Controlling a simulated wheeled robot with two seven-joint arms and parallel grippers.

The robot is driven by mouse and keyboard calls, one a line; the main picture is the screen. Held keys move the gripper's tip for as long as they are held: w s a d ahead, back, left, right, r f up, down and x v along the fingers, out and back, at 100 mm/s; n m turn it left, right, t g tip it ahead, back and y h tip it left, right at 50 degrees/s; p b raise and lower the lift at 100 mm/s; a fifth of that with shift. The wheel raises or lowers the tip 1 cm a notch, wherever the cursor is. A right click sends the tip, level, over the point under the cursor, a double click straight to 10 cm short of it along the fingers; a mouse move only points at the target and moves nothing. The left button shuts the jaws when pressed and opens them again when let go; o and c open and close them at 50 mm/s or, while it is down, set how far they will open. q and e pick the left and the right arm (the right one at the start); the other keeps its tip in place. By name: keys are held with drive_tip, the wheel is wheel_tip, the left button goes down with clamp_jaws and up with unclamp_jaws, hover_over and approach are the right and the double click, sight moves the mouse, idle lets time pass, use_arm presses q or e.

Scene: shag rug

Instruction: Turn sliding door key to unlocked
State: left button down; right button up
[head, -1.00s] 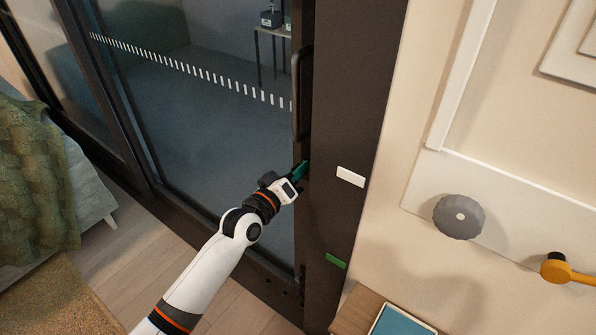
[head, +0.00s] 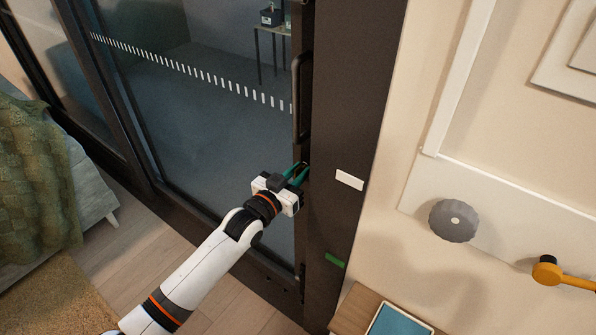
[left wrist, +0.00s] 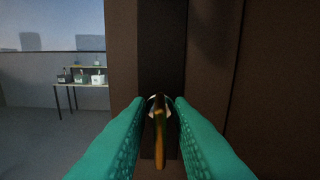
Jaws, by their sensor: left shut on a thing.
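The sliding door (head: 205,150) is dark-framed glass with a black handle (head: 297,98) on its right edge. My left gripper (head: 301,171) is at the door's right edge, below the handle. Its two teal fingers are shut on the key (left wrist: 159,140). In the left wrist view the fingers flank the narrow orange-brown key, which stands upright between them at a small round lock part (left wrist: 158,99). In the head view the fingers hide the key. My right gripper is not in view.
A white plate (head: 349,179) and a green plate (head: 335,260) are on the dark post. A grey knob (head: 454,220) and a yellow lever (head: 560,273) are on the right wall. A wooden stand with a blue item (head: 398,322) is below. A bed (head: 50,190) is at left.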

use_arm(q)
drive_tip(key=shift+f+m, duration=0.1)
drive_tip(key=shift+m, duration=0.2)
drive_tip(key=c, duration=1.6)
unclamp_jaws()
drive_tip(key=shift+s, duration=0.15)
drive_tip(key=v, duration=1.2)
